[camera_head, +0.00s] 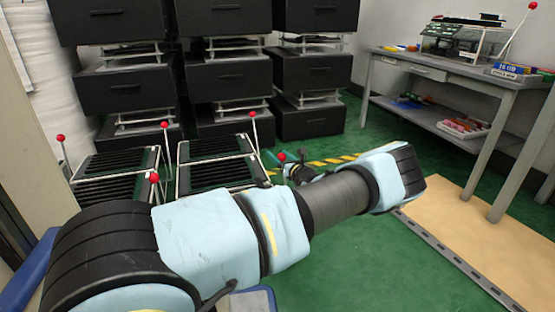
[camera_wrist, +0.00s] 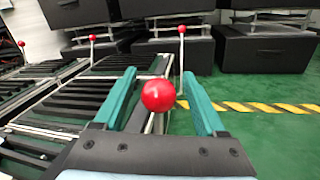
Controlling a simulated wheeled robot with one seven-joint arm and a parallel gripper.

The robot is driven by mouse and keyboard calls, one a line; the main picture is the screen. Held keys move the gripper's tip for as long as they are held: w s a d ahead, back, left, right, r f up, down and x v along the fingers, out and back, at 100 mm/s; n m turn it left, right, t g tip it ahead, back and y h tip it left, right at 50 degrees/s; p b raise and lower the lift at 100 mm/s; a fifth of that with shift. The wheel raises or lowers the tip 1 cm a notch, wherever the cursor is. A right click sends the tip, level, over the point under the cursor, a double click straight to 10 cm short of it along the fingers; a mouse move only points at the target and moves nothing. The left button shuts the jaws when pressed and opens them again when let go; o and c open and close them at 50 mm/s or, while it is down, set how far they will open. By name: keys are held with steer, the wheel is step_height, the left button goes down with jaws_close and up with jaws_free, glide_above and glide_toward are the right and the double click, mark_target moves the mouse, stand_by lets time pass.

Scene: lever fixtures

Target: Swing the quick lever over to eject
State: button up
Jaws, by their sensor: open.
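Several levers with red ball knobs stand on black slatted racks with pale metal frames. In the wrist view, one red ball knob (camera_wrist: 158,95) sits between the two teal fingers of my gripper (camera_wrist: 158,74). The fingers are open, with a visible gap on both sides of the ball. This ball's rod is mostly hidden behind it. What looks like the same knob (camera_head: 282,157) shows in the head view beside my gripper, which is partly hidden by my forearm. No label marking the quick lever or an eject position is readable.
Other red-knobbed levers stand close by, such as the far-side lever (camera_head: 252,115) and the near lever (camera_head: 154,178). Black boxes (camera_head: 228,75) are stacked behind the racks (camera_head: 216,173). A grey workbench (camera_head: 430,68) is at right. Green floor is open beside the yellow-striped line.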

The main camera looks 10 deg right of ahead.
steer(key=shift+w+a, duration=0.25)
steer(key=shift+w, duration=0.4)
jaws_close()
stand_by(1.0)
